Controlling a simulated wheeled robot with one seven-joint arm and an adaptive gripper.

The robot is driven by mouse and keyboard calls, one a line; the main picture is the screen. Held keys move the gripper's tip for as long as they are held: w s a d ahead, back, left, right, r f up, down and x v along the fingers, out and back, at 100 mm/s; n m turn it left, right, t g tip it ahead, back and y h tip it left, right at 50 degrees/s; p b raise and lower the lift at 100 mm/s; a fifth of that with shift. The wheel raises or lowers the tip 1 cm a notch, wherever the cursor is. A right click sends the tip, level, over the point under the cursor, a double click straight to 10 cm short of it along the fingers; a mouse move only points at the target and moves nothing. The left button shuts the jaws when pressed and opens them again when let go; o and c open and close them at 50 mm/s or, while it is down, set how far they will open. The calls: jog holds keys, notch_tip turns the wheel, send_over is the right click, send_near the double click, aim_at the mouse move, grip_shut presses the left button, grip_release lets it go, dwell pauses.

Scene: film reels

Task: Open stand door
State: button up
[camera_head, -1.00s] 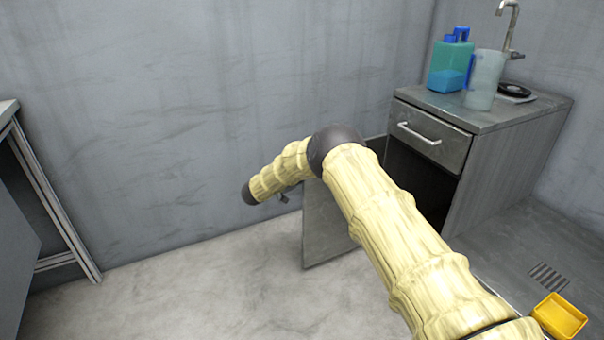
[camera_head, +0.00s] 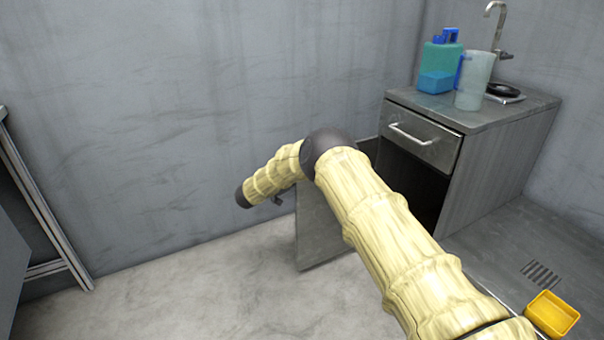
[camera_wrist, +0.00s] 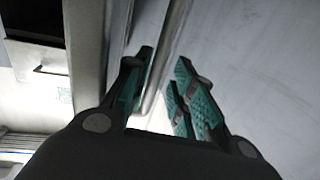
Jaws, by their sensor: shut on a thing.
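The stand (camera_head: 490,165) is a grey cabinet at the right of the head view, with a shut drawer above a dark open compartment. Its grey door (camera_head: 322,228) stands swung outward to the left, partly hidden behind my arm. In the wrist view, my gripper (camera_wrist: 163,75) has its teal-padded fingers on either side of the door's metal handle bar (camera_wrist: 155,90) and is shut on it. In the head view my arm hides most of the gripper and the handle.
A teal bottle (camera_head: 438,65), a clear jug (camera_head: 474,82) and a black round item (camera_head: 503,90) stand on the stand's top under a tap. A yellow tray (camera_head: 551,314) lies at the lower right near a floor grate. The floor left of the door is clear.

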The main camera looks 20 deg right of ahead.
jog(key=shift+a, duration=0.2)
jog(key=v, duration=1.1)
jog(key=shift+s+a, duration=0.2)
jog(key=shift+a, duration=0.05)
jog(key=shift+f, duration=0.1)
